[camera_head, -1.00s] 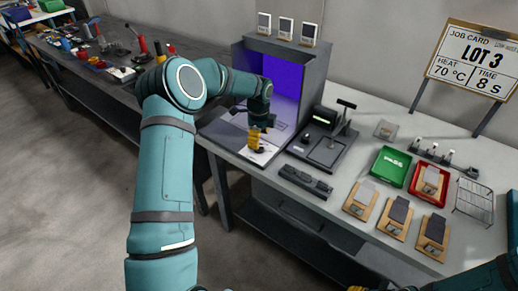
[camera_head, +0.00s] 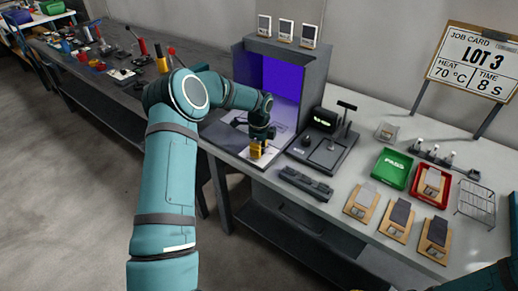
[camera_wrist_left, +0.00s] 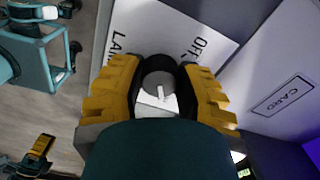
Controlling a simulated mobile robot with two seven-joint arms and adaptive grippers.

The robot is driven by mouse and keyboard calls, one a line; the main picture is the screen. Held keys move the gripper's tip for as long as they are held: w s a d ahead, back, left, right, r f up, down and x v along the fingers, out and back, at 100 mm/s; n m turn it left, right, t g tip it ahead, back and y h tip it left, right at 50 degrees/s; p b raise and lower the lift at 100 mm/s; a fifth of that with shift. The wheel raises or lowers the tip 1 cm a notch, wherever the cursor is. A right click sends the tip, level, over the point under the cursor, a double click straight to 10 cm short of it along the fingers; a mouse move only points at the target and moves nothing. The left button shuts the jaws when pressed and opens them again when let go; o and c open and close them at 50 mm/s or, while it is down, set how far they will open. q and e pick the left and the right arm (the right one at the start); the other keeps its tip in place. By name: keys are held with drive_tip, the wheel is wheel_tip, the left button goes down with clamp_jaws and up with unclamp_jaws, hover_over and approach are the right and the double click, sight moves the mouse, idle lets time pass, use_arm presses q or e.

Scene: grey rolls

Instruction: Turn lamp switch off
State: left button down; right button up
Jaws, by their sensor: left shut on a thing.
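The lamp switch (camera_wrist_left: 153,80) is a round grey knob with a white pointer mark, seen in the left wrist view between my yellow fingers. It sits on a white label plate (camera_wrist_left: 150,30) with partly hidden "LAMP" and "OFF" lettering. My left gripper (camera_head: 258,153) is shut on the knob, and its fingers (camera_wrist_left: 157,95) show on both sides of it. In the head view the gripper hides the knob, in front of the grey booth (camera_head: 310,75), whose inside glows violet. Part of my right gripper (camera_wrist_left: 40,147) shows at the lower left of the wrist view; its jaws are unclear.
A dark device (camera_head: 322,140) with a lever stands right of the booth. A dark bar-shaped block (camera_head: 305,184) lies in front. A green PASS tray (camera_head: 393,167), a red tray (camera_head: 442,190), wooden boards and a wire rack (camera_head: 477,203) fill the right side. A job card stands behind.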

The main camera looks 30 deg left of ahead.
use_arm(q)
drive_tip(key=shift+n, duration=0.4)
drive_tip(key=n, duration=0.4)
drive_tip(key=shift+n+p, duration=0.3)
drive_tip(key=shift+p, duration=0.1)
drive_tip(key=n, duration=0.6)
drive_tip(key=shift+p, duration=0.3)
drive_tip(key=n, duration=0.6)
drive_tip(key=shift+s+n+p, duration=0.1)
drive_tip(key=shift+n+p, duration=0.2)
drive_tip(key=shift+n, duration=0.1)
drive_tip(key=n, duration=0.5)
drive_tip(key=shift+d+f+n+p, duration=0.1)
drive_tip(key=shift+n+p, duration=0.2)
drive_tip(key=shift+p, duration=0.05)
drive_tip(key=c, duration=0.6)
unclamp_jaws()
drive_tip(key=shift+o, duration=0.2)
